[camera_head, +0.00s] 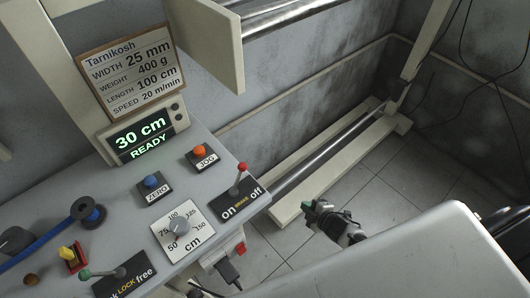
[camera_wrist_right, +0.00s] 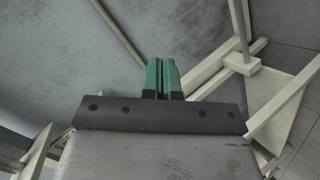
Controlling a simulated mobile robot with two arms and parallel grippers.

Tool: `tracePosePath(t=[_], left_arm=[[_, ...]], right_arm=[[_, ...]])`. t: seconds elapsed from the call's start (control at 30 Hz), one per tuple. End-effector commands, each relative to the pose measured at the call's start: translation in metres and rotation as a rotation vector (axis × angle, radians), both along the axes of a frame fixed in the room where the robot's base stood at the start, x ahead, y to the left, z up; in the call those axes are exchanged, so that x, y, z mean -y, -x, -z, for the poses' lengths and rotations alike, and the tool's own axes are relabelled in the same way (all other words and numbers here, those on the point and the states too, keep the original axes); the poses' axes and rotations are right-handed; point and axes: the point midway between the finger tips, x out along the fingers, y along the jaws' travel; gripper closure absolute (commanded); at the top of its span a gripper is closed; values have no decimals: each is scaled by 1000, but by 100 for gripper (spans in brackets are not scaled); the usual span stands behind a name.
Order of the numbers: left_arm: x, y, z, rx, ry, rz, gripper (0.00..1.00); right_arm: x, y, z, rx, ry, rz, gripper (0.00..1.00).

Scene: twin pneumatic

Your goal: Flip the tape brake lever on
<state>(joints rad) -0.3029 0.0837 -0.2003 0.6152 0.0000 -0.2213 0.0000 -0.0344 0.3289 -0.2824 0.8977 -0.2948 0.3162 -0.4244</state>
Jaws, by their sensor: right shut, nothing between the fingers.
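The brake lever (camera_head: 241,178) is a short metal stick with a red knob, on a black plate (camera_head: 222,209) marked "on", "BRAKE" and "off" at the right edge of the console. It leans slightly to the right in the head view, towards the "off" side. My right gripper (camera_head: 314,211) is to the right of the console, apart from the lever, over the floor area. Its green fingers are shut and empty, as the right wrist view also shows (camera_wrist_right: 161,77). The lever cannot be made out in the wrist view. My left gripper is not in view.
A display (camera_head: 142,134) reads "30 cm READY". A red switch (camera_head: 240,248) sits below the edge. Pale frame beams stand behind.

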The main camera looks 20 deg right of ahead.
Motion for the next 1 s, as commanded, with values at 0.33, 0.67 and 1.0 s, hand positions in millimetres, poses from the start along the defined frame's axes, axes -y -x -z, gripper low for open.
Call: tracePosePath(t=[0.33,0.67,1.0], left_arm=[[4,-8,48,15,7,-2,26],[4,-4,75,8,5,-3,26],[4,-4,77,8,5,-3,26]], right_arm=[[-36,-122,-250,1150,703,-935,100],[-39,-64,-339,1888,1172,-1638,100],[-33,-50,-348,2006,1222,-1771,100]])
